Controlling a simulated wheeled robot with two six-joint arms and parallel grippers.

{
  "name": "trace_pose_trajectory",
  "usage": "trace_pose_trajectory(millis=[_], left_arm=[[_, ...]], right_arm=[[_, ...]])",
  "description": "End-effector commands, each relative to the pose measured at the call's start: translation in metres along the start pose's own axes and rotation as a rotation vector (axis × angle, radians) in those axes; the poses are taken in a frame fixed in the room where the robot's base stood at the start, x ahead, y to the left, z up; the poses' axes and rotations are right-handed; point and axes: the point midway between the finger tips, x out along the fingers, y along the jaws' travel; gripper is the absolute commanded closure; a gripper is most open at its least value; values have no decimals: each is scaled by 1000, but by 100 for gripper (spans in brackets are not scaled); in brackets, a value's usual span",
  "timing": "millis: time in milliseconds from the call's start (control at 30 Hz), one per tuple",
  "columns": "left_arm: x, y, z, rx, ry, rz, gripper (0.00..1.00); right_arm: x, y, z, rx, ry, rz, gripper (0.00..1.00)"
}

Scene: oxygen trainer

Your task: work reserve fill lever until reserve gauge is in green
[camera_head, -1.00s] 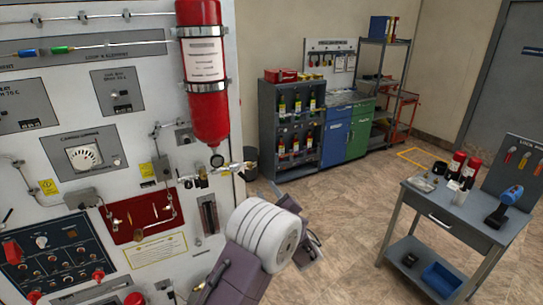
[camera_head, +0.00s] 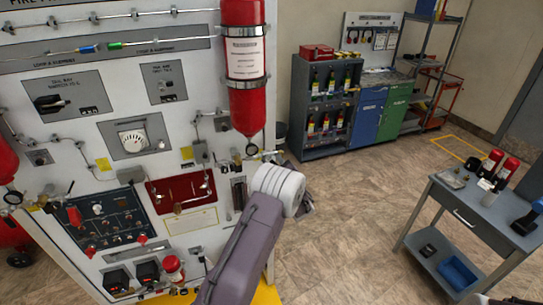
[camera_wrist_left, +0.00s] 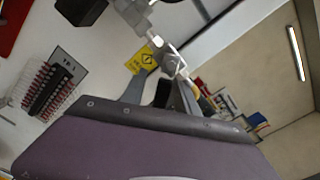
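On the panel, a small round gauge (camera_head: 251,149) hangs under the red cylinder (camera_head: 243,70), with brass valve fittings (camera_head: 236,165) beside it. Its needle and colour zones are too small to read. I cannot tell for sure which part is the reserve fill lever. My left arm reaches up before the panel's right edge; its white joint (camera_head: 278,188) hides the gripper's fingers in the head view. In the left wrist view my left gripper (camera_wrist_left: 163,92) seems open, its fingers apart, with a pale metal fitting (camera_wrist_left: 172,58) beyond them. My right gripper is out of view.
The panel also carries a white dial (camera_head: 133,138), a red plate (camera_head: 183,190) and a dark switch box (camera_head: 105,212). A grey trolley table (camera_head: 470,205) stands at right. A bottle rack (camera_head: 328,105) is behind. The floor between is clear.

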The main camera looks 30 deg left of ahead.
Motion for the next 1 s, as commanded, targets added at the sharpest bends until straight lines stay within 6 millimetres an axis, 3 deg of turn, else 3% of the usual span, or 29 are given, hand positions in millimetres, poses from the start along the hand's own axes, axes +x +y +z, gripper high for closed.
trace_pose_trajectory(millis=[233, 367, 400, 667, 1000], left_arm=[[2, 0, -1, 1, 1, -1, 64], [2, 0, -1, 1, 1, -1, 97], [2, 0, -1, 1, 1, -1, 100], [2, 1, -1, 14, 0, -1, 100], [2, 10, -3, 195, -2, -2, 100]], right_arm=[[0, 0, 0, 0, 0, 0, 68], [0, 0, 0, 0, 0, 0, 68], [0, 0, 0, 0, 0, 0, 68], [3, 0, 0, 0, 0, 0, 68], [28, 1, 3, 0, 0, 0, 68]])
